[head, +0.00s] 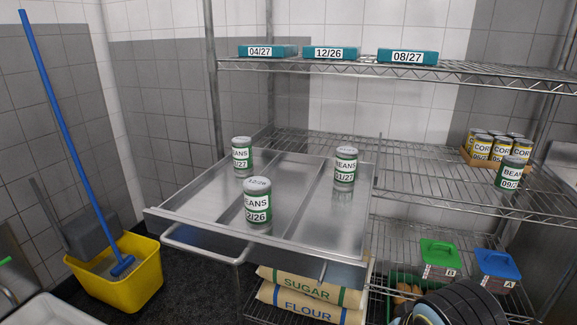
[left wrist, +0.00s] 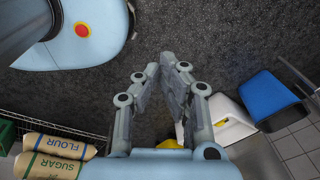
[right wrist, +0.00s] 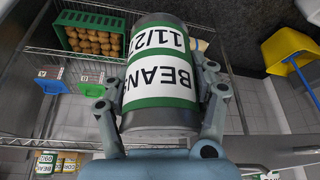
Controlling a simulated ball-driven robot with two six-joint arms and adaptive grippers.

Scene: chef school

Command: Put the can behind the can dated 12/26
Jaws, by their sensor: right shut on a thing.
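A green-and-white beans can dated 12/26 (head: 257,201) stands upright at the front of the metal pull-out tray (head: 215,205). Another beans can (head: 242,157), its date ending in /27, stands in the left section farther back. A beans can dated 01/27 (head: 345,167) stands in the right section. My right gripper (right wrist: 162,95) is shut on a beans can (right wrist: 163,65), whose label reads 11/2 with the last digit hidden. My left gripper (left wrist: 160,70) is empty, with a gap between its fingers, above the dark floor. Neither gripper shows in the head view.
Date signs 04/27 (head: 267,51), 12/26 (head: 331,53) and 08/27 (head: 407,57) sit on the upper shelf. A beans can (head: 511,173) and boxed corn cans (head: 482,148) stand on the right shelf. Sugar (head: 300,287) and flour sacks lie below. A yellow mop bucket (head: 130,280) stands left.

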